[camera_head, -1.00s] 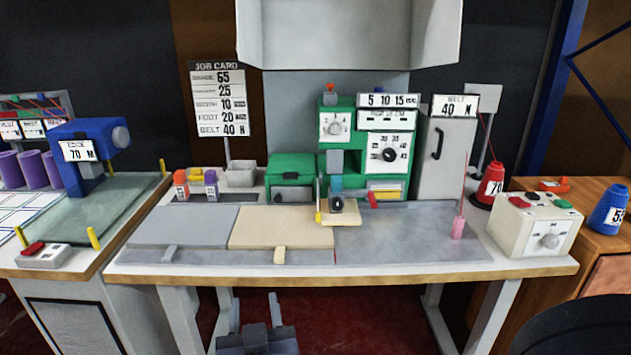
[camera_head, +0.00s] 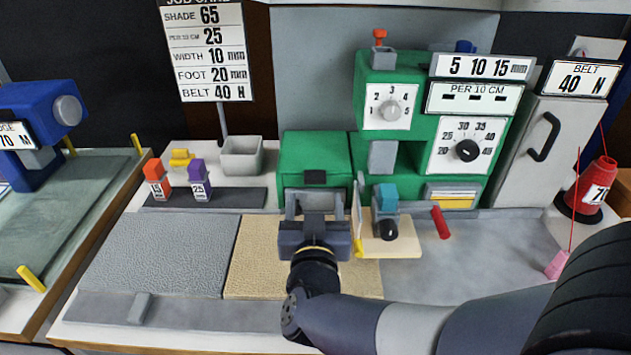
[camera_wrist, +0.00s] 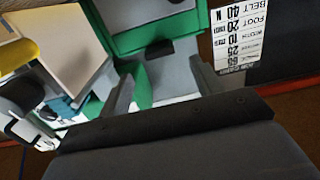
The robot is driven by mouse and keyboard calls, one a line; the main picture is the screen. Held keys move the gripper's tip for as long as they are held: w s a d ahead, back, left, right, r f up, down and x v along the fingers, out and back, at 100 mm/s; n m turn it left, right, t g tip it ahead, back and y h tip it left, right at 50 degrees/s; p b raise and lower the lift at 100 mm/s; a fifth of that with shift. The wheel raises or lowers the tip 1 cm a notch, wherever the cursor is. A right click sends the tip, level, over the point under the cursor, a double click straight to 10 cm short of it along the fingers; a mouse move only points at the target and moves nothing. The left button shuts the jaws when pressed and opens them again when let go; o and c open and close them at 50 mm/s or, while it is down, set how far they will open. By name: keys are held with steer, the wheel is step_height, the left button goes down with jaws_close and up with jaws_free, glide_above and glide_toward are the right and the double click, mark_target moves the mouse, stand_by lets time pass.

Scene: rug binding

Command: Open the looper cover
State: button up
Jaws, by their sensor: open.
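The green looper cover (camera_head: 314,158) is the box-like housing left of the main machine in the head view. It looks closed, with a small dark tab (camera_head: 315,178) low on its front. My gripper (camera_head: 315,196) is open in front of the cover, its two fingers pointing at it, one to each side of the tab. In the wrist view the dark tab (camera_wrist: 160,49) sits on the green front (camera_wrist: 135,38), just beyond and between my gripper's (camera_wrist: 160,72) fingers. I see no clear contact with the tab.
The green machine head (camera_head: 410,130) stands right of the cover, with a presser part (camera_head: 386,225) on a small beige plate. Two labelled spools (camera_head: 178,182) and a grey bin (camera_head: 241,155) stand to the left. Grey and beige mats cover the table front.

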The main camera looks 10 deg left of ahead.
mark_target(315, 181)
steer(key=x, duration=0.6)
steer(key=shift+w+b, duration=0.3)
steer(key=shift+w, duration=0.05)
steer(key=shift+r, duration=0.1)
jaws_close()
